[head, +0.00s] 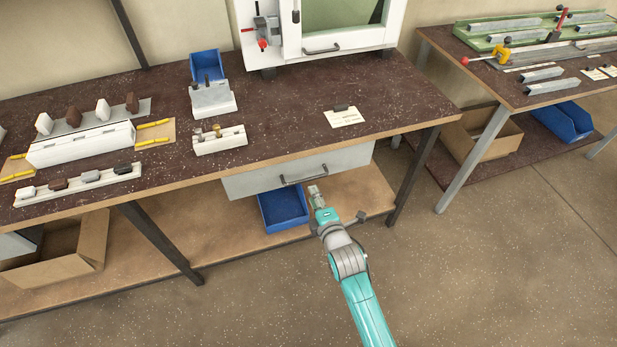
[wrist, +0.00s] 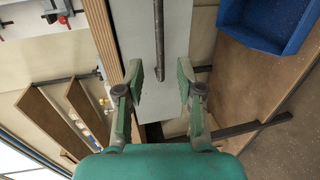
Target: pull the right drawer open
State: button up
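The right drawer (head: 245,183) is a pale grey front under the bench top and looks shut. Its dark bar handle (head: 304,179) runs across the front; in the wrist view the handle (wrist: 159,42) points between my fingers. My gripper (head: 314,190) is just in front of and below the handle's right part. In the wrist view my gripper (wrist: 160,80) is open, with one finger on each side of the handle's line and nothing held. I cannot tell whether the fingertips reach the bar.
A blue bin (head: 283,210) stands on the lower shelf (head: 225,240) below the drawer. A dark table leg (head: 414,175) is to the right. The bench top (head: 300,120) carries fixtures and a card. The floor in front (head: 470,280) is clear.

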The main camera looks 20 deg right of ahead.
aim_at(306, 179)
jog(key=x, duration=0.8)
jog(key=shift+w, duration=0.3)
grip_shut()
